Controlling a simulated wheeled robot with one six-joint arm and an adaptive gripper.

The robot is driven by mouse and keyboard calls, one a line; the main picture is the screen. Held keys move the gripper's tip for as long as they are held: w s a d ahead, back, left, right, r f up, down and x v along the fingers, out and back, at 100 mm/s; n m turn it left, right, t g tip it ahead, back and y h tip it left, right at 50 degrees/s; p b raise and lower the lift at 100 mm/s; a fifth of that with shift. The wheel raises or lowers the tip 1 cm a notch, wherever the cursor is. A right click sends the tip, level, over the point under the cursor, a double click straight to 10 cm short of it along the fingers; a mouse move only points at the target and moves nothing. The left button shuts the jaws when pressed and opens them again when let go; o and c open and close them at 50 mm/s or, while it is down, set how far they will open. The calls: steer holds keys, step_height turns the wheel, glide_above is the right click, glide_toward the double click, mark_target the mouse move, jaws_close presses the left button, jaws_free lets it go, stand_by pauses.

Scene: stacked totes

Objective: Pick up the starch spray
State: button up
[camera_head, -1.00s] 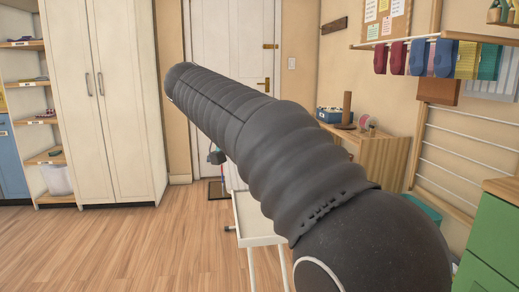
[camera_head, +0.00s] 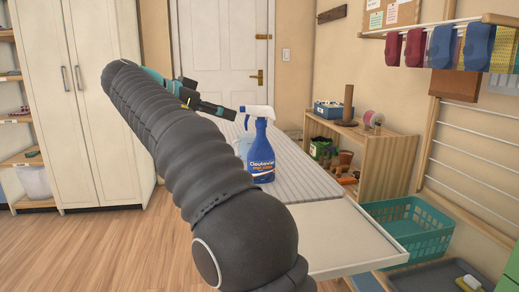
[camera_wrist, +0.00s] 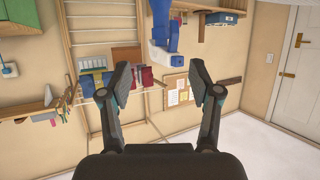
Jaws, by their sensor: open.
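The starch spray is a blue bottle (camera_head: 262,158) with a white trigger head, standing upright on a grey striped surface (camera_head: 308,182) right of my arm. It also shows upside down at the top middle of the wrist view (camera_wrist: 160,40), beyond the fingertips. My gripper (camera_head: 232,111) is at the far end of my arm, left of the trigger head and at about its height. In the wrist view my gripper (camera_wrist: 160,82) has its two fingers wide apart with nothing between them. My arm hides part of the striped surface.
A pale object (camera_head: 243,146) stands close to the bottle's left side, partly hidden by my arm. A wooden shelf unit (camera_head: 392,165) and a teal basket (camera_head: 410,228) stand on the right. A white cabinet (camera_head: 85,100) is at the left, with open wooden floor before it.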

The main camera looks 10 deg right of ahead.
mark_target(261, 125)
steer(key=x, duration=0.9)
steer(key=shift+w+a+r+b, duration=0.1)
steer(key=shift+w+r+b, duration=0.1)
steer(key=shift+b, duration=0.15)
steer(key=shift+x, duration=2.6)
steer(key=shift+f, duration=0.1)
